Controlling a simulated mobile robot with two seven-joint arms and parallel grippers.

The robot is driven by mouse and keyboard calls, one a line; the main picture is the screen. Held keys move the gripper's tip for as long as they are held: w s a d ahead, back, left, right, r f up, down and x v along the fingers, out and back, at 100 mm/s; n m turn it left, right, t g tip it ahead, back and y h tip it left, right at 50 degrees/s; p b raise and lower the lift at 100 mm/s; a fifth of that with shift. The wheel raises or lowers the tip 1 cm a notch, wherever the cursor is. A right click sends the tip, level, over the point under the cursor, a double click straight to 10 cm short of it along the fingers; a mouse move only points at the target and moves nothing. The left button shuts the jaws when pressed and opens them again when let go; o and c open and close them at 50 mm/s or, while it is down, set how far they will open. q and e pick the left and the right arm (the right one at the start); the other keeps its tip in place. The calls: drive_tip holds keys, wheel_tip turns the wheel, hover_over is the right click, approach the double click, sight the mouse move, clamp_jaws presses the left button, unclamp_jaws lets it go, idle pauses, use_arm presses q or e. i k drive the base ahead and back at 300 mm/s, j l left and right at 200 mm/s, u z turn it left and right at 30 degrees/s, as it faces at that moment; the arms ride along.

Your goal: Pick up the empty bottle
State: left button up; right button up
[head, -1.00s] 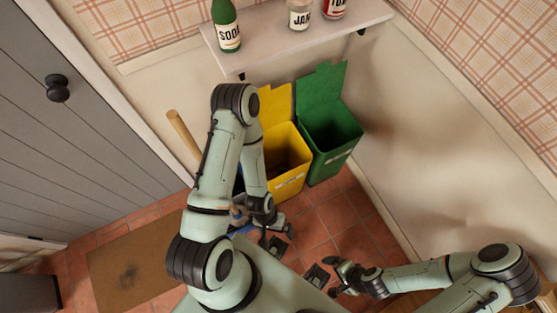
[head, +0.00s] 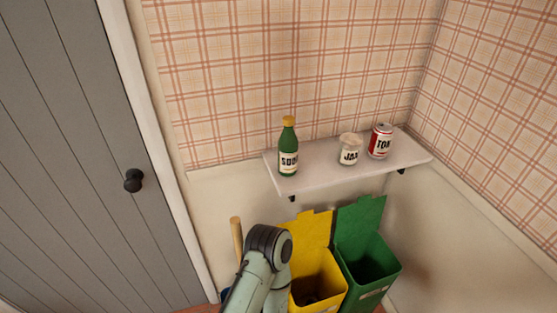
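A green bottle (head: 288,149) with a yellow cap and a white label, partly readable as "SOD", stands upright at the left end of the white wall shelf (head: 335,171). I cannot tell whether it is empty. My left arm shows only as its upper links at the bottom of the head view, below the shelf. Neither gripper is in the frame now.
A white jar (head: 349,149) and a red and white can (head: 381,141) stand on the shelf right of the bottle. Open yellow (head: 318,280) and green (head: 369,262) bins are below. A wooden handle (head: 237,239) leans left, near a grey door (head: 70,150).

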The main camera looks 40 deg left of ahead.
sight(288, 142)
drive_tip(key=k+u, duration=0.1)
drive_tip(key=u, duration=0.3)
drive_tip(key=i+u, duration=0.1)
drive_tip(key=u, duration=0.3)
drive_tip(key=i+u, duration=0.1)
drive_tip(key=u, duration=0.3)
drive_tip(key=i+l+u, duration=0.1)
drive_tip(key=u, duration=0.3)
